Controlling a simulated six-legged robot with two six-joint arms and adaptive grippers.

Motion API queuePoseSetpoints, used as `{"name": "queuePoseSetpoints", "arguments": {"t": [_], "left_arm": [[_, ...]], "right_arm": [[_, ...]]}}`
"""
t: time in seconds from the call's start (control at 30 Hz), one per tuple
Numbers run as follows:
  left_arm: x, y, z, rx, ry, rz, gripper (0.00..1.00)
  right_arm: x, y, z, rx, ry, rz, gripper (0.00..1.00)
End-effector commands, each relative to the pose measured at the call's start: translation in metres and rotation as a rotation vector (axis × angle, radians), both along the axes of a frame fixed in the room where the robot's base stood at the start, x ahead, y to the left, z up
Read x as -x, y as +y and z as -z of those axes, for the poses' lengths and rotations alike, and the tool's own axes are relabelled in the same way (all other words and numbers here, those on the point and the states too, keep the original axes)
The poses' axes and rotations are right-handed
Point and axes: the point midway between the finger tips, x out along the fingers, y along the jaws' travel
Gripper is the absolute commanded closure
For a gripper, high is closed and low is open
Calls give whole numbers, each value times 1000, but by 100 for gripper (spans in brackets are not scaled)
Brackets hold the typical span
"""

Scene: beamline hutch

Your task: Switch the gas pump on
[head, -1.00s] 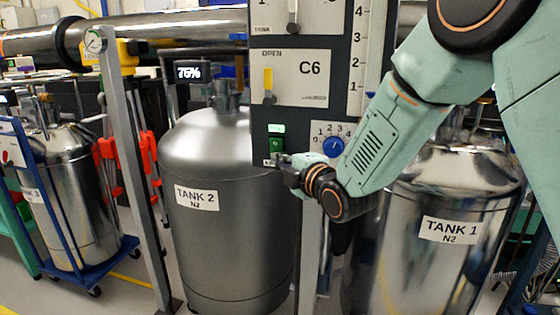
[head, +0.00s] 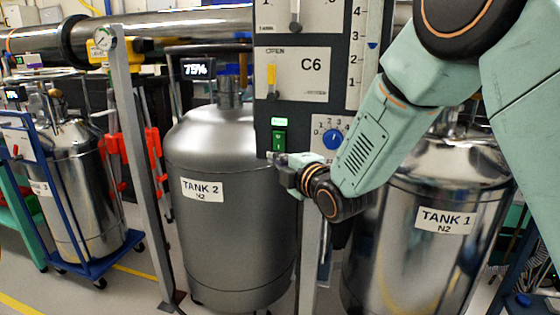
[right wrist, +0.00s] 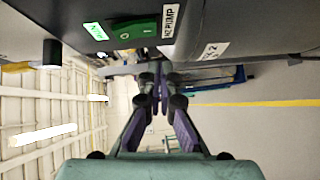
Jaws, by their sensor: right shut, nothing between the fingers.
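A green rocker switch (head: 279,141) sits low on the dark panel (head: 263,119). A lit green indicator (head: 278,122) is just above it. In the right wrist view the rocker (right wrist: 133,30) is at the top, beside a white label (right wrist: 171,21) reading "N2 PUMP" and the lit indicator (right wrist: 95,31). My right gripper (head: 274,157) is shut and empty, with its tips just below the rocker in the head view. The right wrist view shows its closed fingertips (right wrist: 157,79) apart from the rocker. My left gripper is not in view.
A blue knob (head: 333,139) on a numbered plate is right of the rocker. The C6 plate (head: 312,75) with a yellow lever (head: 271,76) is above. Tank 2 (head: 225,240) and Tank 1 (head: 410,260) stand below. A grey post (head: 138,170) stands left.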

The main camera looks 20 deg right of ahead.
Motion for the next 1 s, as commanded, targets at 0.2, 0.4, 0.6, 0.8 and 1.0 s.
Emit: {"name": "queuePoseSetpoints", "arguments": {"t": [0.2,0.4,0.6,0.8,1.0], "left_arm": [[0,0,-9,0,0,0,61],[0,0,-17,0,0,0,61],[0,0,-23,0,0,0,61],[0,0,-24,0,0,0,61],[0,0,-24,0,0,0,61]], "right_arm": [[24,-6,1,-4,3,1,100],[57,-14,4,-5,3,1,100],[83,-20,7,-3,2,1,100],[94,-21,8,0,0,1,100],[96,-20,9,0,0,0,100]]}}
